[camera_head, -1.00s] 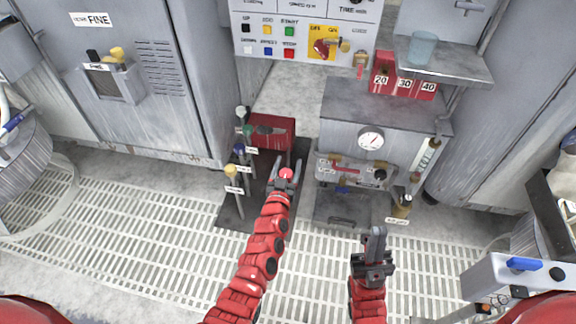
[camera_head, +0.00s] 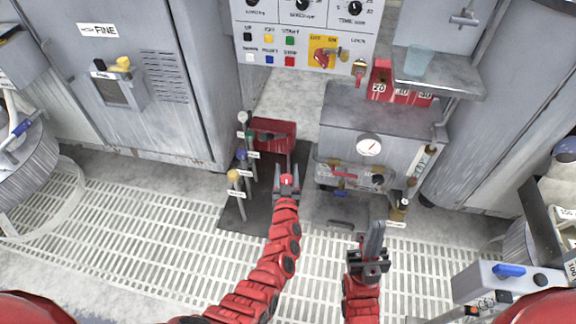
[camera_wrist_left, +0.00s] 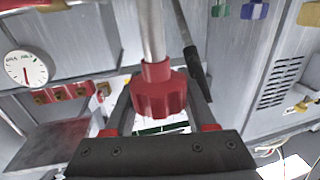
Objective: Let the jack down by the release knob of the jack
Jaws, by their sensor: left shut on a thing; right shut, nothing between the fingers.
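The release knob is a red fluted knob on a grey metal rod (camera_wrist_left: 152,35). In the left wrist view the release knob (camera_wrist_left: 159,97) sits between the fingers of my left gripper. In the head view its red top (camera_head: 286,180) shows between the fingertips of my left gripper (camera_head: 286,186), which is shut on it. The red jack body (camera_head: 273,134) stands just behind, on a dark floor plate (camera_head: 232,217). My right gripper (camera_head: 375,230) is shut and empty, to the right of the knob and above the floor grating.
Several upright levers with coloured knobs, one yellow (camera_head: 233,176), stand left of the jack. A grey unit with a round gauge (camera_head: 369,146) stands to the right. A black-tipped rod (camera_wrist_left: 195,62) passes close to the knob. White grating (camera_head: 120,222) covers the floor in front.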

